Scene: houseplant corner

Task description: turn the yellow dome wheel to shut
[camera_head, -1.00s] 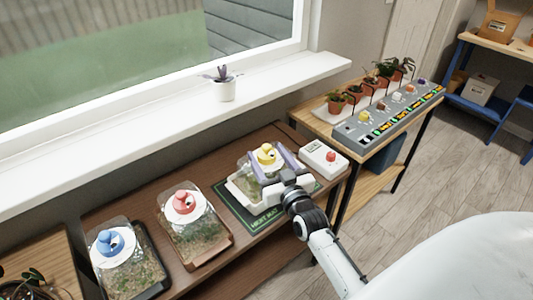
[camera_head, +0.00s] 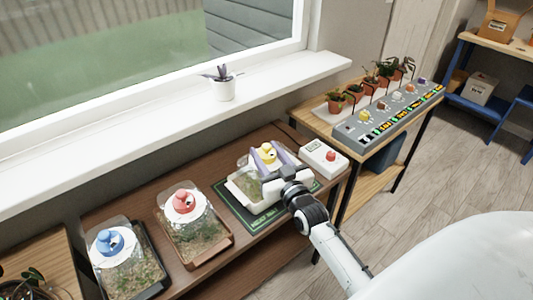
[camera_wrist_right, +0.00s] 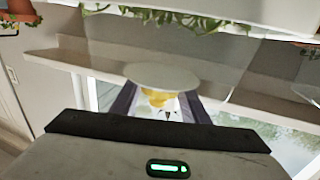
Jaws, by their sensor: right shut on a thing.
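The yellow dome wheel (camera_head: 267,152) sits on the white top of a clear dome over a tray (camera_head: 235,191) with soil and plants. The tray stands on a dark green heat mat (camera_head: 262,220). My right gripper (camera_head: 267,156) is shut on the yellow wheel, with one purple finger on each side of it. In the right wrist view the yellow wheel (camera_wrist_right: 156,98) shows between the fingers, below a pale disc (camera_wrist_right: 162,76). The wheel's exact angle is hard to tell. My left gripper is not in view.
A dome with a red wheel (camera_head: 183,200) and one with a blue wheel (camera_head: 109,241) stand to the left on the same brown bench. A white box with a red button (camera_head: 331,156) is close on the right. A small potted plant (camera_head: 223,84) stands on the sill.

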